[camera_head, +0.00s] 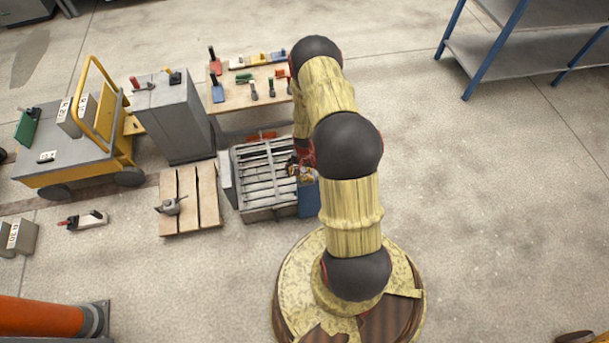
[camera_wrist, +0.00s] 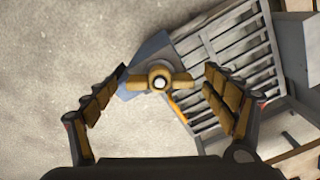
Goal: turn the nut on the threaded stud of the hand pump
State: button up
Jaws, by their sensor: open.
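A yellow winged nut (camera_wrist: 177,82) sits around the bright round end of a stud (camera_wrist: 159,84) in the wrist view, seen end-on. Its two wings point left and right. The blue-grey body of the hand pump (camera_wrist: 152,56) shows behind it; a blue part of it appears beside the slatted box in the head view (camera_head: 309,200). My gripper (camera_wrist: 165,74) is open, one finger on each side of the nut, with visible gaps to both wings. The depth between fingertips and nut is hard to tell. In the head view my arm hides much of the nut and gripper.
A grey slatted box (camera_head: 267,213) stands directly beside the pump. A wooden pallet (camera_head: 176,226), a grey cabinet (camera_head: 186,135) and a tool table (camera_head: 235,100) stand left and behind. A yellow cart (camera_head: 90,172) is farther left.

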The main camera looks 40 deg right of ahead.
aim_at(305, 176)
notch_tip(305, 176, up, 12)
dwell(0.6)
dwell(0.5)
jog(key=s+a+n+g+y, duration=0.1)
jog(key=s+a+n+g, duration=0.1)
jog(key=s+a, duration=0.3)
jog(key=s+a+r+n+t, duration=0.2)
jog(key=a+r, duration=0.5)
jog(key=r, duration=0.9)
jog(key=s+a+r+n+t+p, duration=0.1)
jog(key=s+a+r+n+t, duration=0.2)
jog(key=r, duration=1.4)
jog(key=s+a+r+n+t+h, duration=0.1)
jog(key=s+a+r+n, duration=0.3)
jog(key=a+r, duration=0.8)
notch_tip(305, 176, up, 5)
jog(key=shift+s+r+n+t+p, duration=0.15)
jog(key=shift+n+t+p, duration=0.15)
jog(key=shift+n+t, duration=0.45)
jog(key=shift+c, duration=0.8)
